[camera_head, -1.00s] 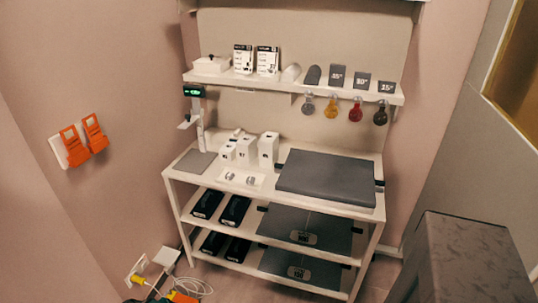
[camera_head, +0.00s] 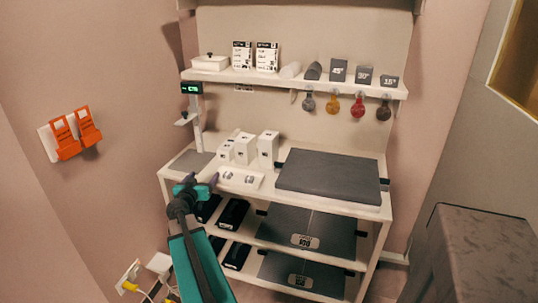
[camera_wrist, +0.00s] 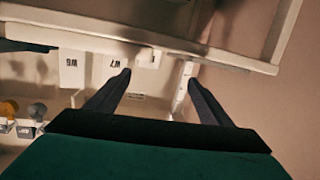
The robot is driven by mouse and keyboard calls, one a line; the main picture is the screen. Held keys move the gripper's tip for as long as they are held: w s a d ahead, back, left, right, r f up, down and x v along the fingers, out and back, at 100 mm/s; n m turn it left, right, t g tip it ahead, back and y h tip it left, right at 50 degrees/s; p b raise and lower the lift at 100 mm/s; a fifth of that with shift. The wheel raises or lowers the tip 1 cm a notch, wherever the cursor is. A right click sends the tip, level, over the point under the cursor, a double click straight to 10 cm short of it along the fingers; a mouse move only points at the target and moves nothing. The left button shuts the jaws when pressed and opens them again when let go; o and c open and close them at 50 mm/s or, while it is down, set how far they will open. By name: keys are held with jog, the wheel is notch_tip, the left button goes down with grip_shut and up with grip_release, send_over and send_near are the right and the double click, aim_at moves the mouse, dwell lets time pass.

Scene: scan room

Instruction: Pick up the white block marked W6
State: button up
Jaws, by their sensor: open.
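The white block marked W6 (camera_wrist: 70,66) stands upright at the left in the wrist view, its label upside down. It appears to be the rightmost, tallest white block (camera_head: 268,147) on the bench in the head view. The block marked W7 (camera_wrist: 114,70) stands beside it, and a smaller white block (camera_wrist: 149,58) follows. My gripper (camera_head: 203,181) is at the bench's front left edge, in front of and left of the blocks. In the wrist view its two dark fingers (camera_wrist: 158,76) are apart and empty, and W6 lies outside them to the left.
A white tray (camera_head: 239,179) with small metal pieces lies in front of the blocks. A grey pad (camera_head: 330,176) covers the bench's right part. A post with a green display (camera_head: 192,89) stands at the left. A loaded shelf (camera_head: 290,82) hangs above with round tags below it.

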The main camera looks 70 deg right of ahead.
jog(key=shift+m+g+h, duration=0.7)
jog(key=shift+m+g, duration=0.2)
jog(key=s+d+r, duration=0.1)
jog(key=s+d, duration=0.1)
jog(key=s, duration=0.1)
jog(key=s+d+r+b, duration=0.1)
jog(key=s+d+r, duration=0.1)
jog(key=d, duration=0.1)
jog(key=s+d+r+b, duration=0.1)
jog(key=s+d, duration=0.1)
jog(key=s, duration=0.1)
jog(key=shift+s+d+r, duration=0.25)
jog(key=shift+s+r, duration=0.05)
jog(key=s+d+r+m+g+h+b, duration=0.1)
jog(key=s+d+r, duration=0.3)
jog(key=s, duration=0.5)
jog(key=shift+d+m+g+b, duration=0.3)
jog(key=shift+d+g+b, duration=0.15)
jog(key=shift+d+g, duration=0.1)
jog(key=shift+s+r, duration=0.1)
jog(key=p, duration=0.2)
send_near(269, 134)
jog(key=shift+w+d+f, duration=0.1)
jog(key=shift+d+f, duration=0.15)
jog(key=shift+d, duration=0.75)
jog(key=shift+w+d+f, duration=0.1)
jog(key=shift+d+f, duration=0.15)
jog(key=shift+d, duration=1)
